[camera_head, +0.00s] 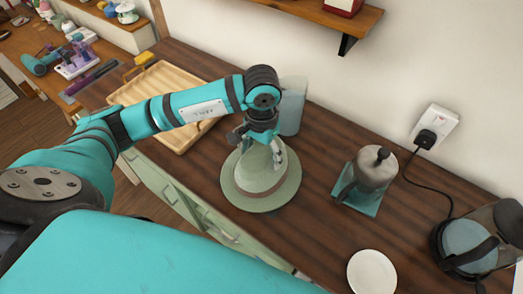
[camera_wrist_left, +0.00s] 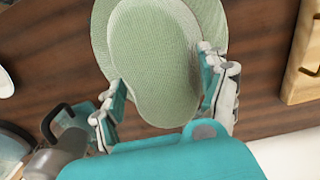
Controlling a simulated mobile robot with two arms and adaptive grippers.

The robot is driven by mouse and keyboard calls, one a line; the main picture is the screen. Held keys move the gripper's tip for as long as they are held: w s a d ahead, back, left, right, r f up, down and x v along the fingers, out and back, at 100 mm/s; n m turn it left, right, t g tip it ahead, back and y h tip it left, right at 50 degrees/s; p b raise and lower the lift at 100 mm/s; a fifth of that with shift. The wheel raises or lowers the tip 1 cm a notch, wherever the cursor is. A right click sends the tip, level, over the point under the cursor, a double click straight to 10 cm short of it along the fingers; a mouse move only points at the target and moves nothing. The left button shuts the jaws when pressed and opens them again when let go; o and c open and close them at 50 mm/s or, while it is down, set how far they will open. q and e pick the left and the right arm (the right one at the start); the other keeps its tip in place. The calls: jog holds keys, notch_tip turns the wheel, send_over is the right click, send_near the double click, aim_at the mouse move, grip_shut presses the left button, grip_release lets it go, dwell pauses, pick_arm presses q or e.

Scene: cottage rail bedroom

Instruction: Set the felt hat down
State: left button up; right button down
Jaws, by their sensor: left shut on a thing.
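The pale green felt hat (camera_head: 258,185) has a wide round brim and a brown band, and it sits crown up over the dark wooden counter (camera_head: 320,235). My left gripper (camera_head: 262,150) comes down from above and is shut on the crown. In the left wrist view the hat (camera_wrist_left: 155,60) lies between the two fingers of my left gripper (camera_wrist_left: 166,92), with one finger on each side of the crown. The brim looks level and very close to the counter; I cannot tell whether it touches. My right gripper is not in view.
A wooden tray (camera_head: 163,82) lies left of the hat, and a grey-blue container (camera_head: 292,108) stands close behind it. A moka pot (camera_head: 375,168), a white plate (camera_head: 371,272) and a kettle (camera_head: 468,245) are to the right. Some bare counter lies between hat and plate.

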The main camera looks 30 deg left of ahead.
pick_arm(q)
jog(key=shift+f, duration=0.75)
jog(key=o, duration=1.6)
